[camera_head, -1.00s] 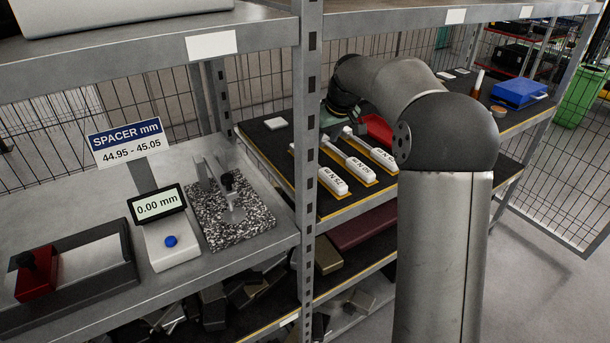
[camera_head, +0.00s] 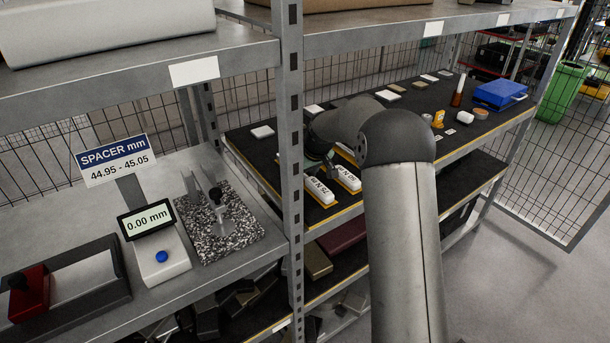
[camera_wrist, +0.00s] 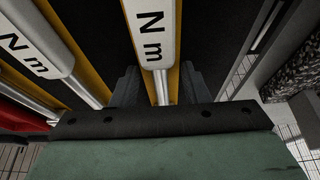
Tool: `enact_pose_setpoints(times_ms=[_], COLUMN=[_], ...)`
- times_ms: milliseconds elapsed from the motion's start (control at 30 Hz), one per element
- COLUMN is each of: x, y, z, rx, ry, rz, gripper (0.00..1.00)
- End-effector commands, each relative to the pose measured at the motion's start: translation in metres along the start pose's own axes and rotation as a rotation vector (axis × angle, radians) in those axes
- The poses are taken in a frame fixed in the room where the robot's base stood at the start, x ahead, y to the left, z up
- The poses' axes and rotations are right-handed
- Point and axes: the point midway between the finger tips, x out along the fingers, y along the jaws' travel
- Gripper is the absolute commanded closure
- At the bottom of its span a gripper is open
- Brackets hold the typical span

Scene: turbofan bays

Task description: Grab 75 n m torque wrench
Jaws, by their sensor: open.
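The 75 N m torque wrench (camera_head: 319,190) lies on the dark shelf, with a white, black-lettered handle on a yellow-edged base. A second wrench (camera_head: 346,178) lies just right of it. My gripper (camera_wrist: 158,88) is open, its two dark fingers on either side of a wrench's metal shaft (camera_wrist: 160,86) in the wrist view. That wrench's handle shows "N m" (camera_wrist: 151,35); its number is out of frame. Its place nearest the speckled block fits the 75 N m wrench. Whether the fingers touch it I cannot tell. In the head view my arm hides the shafts' far ends.
A shelf upright (camera_head: 290,130) stands close left of the wrenches, and an upper shelf (camera_head: 370,30) runs overhead. The speckled granite block (camera_head: 243,235) with a gauge is on the left bench. A blue case (camera_head: 498,95) and small items lie farther right.

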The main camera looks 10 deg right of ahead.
Motion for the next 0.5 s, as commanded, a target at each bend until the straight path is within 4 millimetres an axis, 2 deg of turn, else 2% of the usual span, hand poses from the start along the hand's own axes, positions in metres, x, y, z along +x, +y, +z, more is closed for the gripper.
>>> enact_pose_setpoints(times_ms=[167,267,300,333,500], x=[0.0003,0.0002,0.0001,0.0001,-0.0009], y=[0.0004,0.0004,0.0005,0.0005,0.0006], z=[0.0001,0.0001,0.0002,0.0002,-0.0005], rx=[0.001,0.001,0.001,0.001,0.001], ry=[0.0,0.0,0.0,0.0,0.002], rz=[0.001,0.001,0.001,0.001,0.001], gripper=[0.58,0.83,0.95,1.0,1.0])
